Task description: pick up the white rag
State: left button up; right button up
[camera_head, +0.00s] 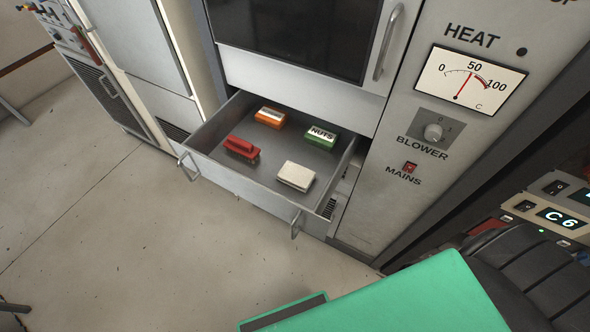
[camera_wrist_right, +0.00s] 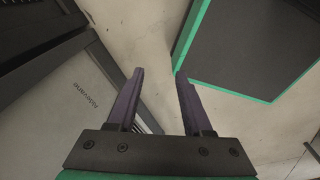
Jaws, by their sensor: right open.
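The white rag (camera_head: 296,176) looks like a small folded off-white block. It lies flat in the front right part of an open metal drawer (camera_head: 232,174) in the head view. My right gripper (camera_wrist_right: 159,75) shows in the right wrist view, with its two dark fingers apart and nothing between them. Pale floor shows beyond its fingertips, and the rag is not in that view. Neither gripper's fingers show in the head view. My left gripper is not in view.
The drawer also holds a red item (camera_head: 241,149), an orange box (camera_head: 270,117) and a green box marked NUTS (camera_head: 321,137). Handles (camera_head: 188,167) stick out from its front. A panel with a HEAT gauge (camera_head: 470,80) stands to the right. Floor (camera_head: 130,240) in front is clear.

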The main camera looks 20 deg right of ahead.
aim_at(296, 176)
jog(key=k+j, duration=0.1)
jog(key=j, duration=0.3)
jog(key=k+j+u, duration=0.15)
jog(key=j, duration=0.7)
jog(key=k+u, duration=0.05)
